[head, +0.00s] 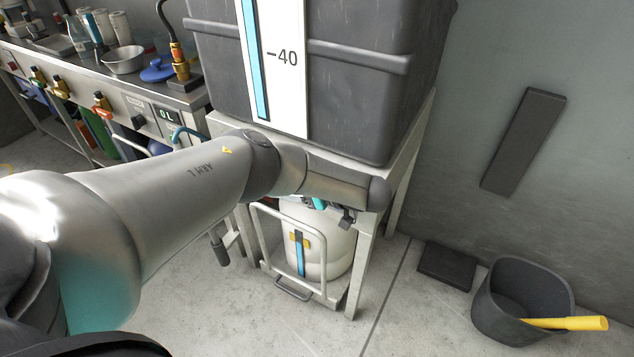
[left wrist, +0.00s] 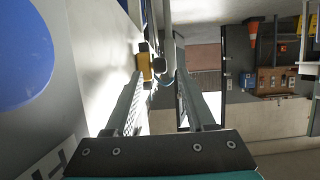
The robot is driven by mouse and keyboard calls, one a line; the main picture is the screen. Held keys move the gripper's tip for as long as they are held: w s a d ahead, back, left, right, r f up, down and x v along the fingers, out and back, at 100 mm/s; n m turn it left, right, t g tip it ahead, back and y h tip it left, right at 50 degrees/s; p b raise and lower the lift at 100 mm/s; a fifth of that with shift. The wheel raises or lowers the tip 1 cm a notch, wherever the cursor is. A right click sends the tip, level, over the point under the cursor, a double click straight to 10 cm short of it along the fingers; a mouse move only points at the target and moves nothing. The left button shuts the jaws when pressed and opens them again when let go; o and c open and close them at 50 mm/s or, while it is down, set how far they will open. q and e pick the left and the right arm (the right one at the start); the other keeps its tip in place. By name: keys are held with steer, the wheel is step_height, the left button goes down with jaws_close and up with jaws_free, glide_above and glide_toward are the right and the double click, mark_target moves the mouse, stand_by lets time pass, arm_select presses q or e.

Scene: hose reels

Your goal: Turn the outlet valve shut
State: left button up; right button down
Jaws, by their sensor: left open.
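In the left wrist view a yellow fitting (left wrist: 146,62) with a dark knob beside it stands just beyond my left fingertips; it looks like a valve, but I cannot be sure it is the outlet valve. My left gripper (left wrist: 160,76) is open, its two fingers apart with nothing clearly between them. In the head view my left arm reaches across to below the large grey tank (head: 385,110), and the arm hides most of the gripper and the tank's underside. No outlet valve shows clearly there. My right gripper is out of view.
A white drum (head: 325,262) with a yellow fitting stands under the tank's metal stand (head: 362,270). A bench with taps and bowls is at the left. A dark bucket (head: 490,318) with a yellow handle sits at the right. The floor in front is clear.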

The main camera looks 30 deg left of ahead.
arm_select(q)
steer(key=p+v, duration=0.1)
steer(key=v, duration=0.8)
steer(key=shift+p, duration=0.3)
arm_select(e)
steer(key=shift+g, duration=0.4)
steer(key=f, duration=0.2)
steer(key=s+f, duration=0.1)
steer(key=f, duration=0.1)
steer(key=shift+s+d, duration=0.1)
arm_select(q)
steer(key=shift+d, duration=0.15)
